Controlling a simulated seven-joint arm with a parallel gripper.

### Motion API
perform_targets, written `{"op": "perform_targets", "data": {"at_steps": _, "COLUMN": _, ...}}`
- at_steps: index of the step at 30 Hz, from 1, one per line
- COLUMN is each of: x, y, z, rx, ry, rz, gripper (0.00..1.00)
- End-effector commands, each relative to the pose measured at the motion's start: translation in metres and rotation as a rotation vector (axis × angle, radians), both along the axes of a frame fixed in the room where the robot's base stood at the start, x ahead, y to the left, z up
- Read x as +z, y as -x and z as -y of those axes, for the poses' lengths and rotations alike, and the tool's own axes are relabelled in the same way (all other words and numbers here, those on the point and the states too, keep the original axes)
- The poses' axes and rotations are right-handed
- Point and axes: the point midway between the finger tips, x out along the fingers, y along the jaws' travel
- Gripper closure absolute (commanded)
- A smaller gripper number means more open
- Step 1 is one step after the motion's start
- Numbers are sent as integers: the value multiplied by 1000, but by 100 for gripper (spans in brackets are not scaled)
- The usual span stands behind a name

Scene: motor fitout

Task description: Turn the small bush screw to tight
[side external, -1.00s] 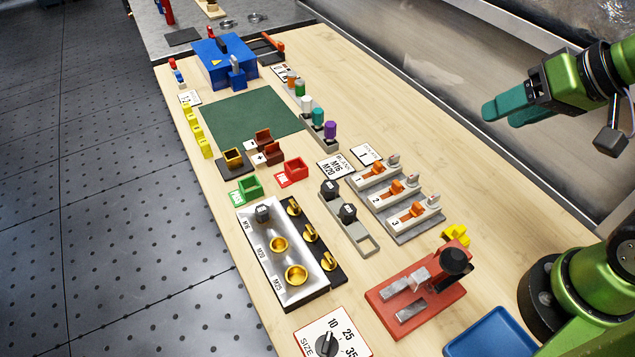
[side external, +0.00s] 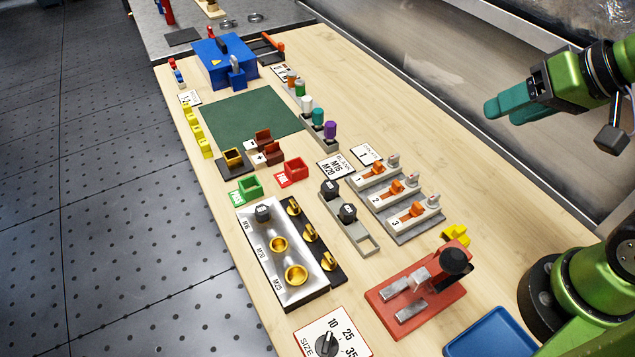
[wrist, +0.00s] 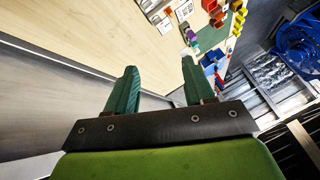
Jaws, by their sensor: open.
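The metal bush plate (side external: 264,245) lies on the near part of the bench, marked M16, M20 and M25. A dark capped piece (side external: 262,213) sits at its M16 place, and gold rings show at the other two. Three gold screws stand on a black strip along its right side. The one beside M16, which looks like the small bush screw (side external: 293,207), is farthest from the side camera. My gripper (side external: 507,110) is raised at the upper right, well away from the screws. Its green fingers are apart and empty in the wrist view (wrist: 159,70).
A grey holder (side external: 366,246) with two black-capped pieces and the numbered orange-lever block (side external: 405,207) stand right of the screws. A red press (side external: 415,290) stands nearer the side camera. A blue tray (side external: 490,334) lies beside my base. The bench's right strip is clear.

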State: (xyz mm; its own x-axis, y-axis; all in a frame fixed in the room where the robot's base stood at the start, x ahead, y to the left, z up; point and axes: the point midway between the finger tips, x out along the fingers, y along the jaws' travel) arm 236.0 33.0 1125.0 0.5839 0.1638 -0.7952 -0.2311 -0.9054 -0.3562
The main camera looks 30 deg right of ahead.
Motion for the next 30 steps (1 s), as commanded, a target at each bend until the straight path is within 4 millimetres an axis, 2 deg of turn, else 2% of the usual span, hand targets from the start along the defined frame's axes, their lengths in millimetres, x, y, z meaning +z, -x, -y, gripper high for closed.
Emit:
{"op": "perform_targets", "data": {"at_steps": 1, "x": 0, "y": 0, "z": 1, "rx": -3, "ry": 0, "rz": -2, "gripper": 56}}
{"op": "perform_targets", "data": {"at_steps": 3, "x": -6, "y": -2, "z": 2, "rx": -8, "ry": 2, "rz": -27, "gripper": 62}}
{"op": "perform_targets", "data": {"at_steps": 5, "x": -14, "y": -5, "z": 0, "rx": -4, "ry": 13, "rz": -63, "gripper": 62}}
{"op": "perform_targets", "data": {"at_steps": 8, "x": -24, "y": -21, "z": -7, "rx": 27, "ry": 56, "rz": -134, "gripper": 62}}
{"op": "perform_targets", "data": {"at_steps": 11, "x": -36, "y": -44, "z": -23, "rx": 141, "ry": 136, "rz": -210, "gripper": 62}}
{"op": "perform_targets", "data": {"at_steps": 14, "x": -48, "y": -69, "z": -45, "rx": 322, "ry": 216, "rz": -268, "gripper": 62}}
{"op": "perform_targets", "data": {"at_steps": 18, "x": -68, "y": -101, "z": -85, "rx": 643, "ry": 292, "rz": -312, "gripper": 62}}
{"op": "perform_targets", "data": {"at_steps": 24, "x": -88, "y": -140, "z": -151, "rx": 1161, "ry": 317, "rz": -248, "gripper": 62}}
{"op": "perform_targets", "data": {"at_steps": 27, "x": -89, "y": -157, "z": -181, "rx": 1410, "ry": 313, "rz": -145, "gripper": 62}}
{"op": "perform_targets", "data": {"at_steps": 30, "x": -80, "y": -169, "z": -200, "rx": 1604, "ry": 339, "rz": -23, "gripper": 62}}
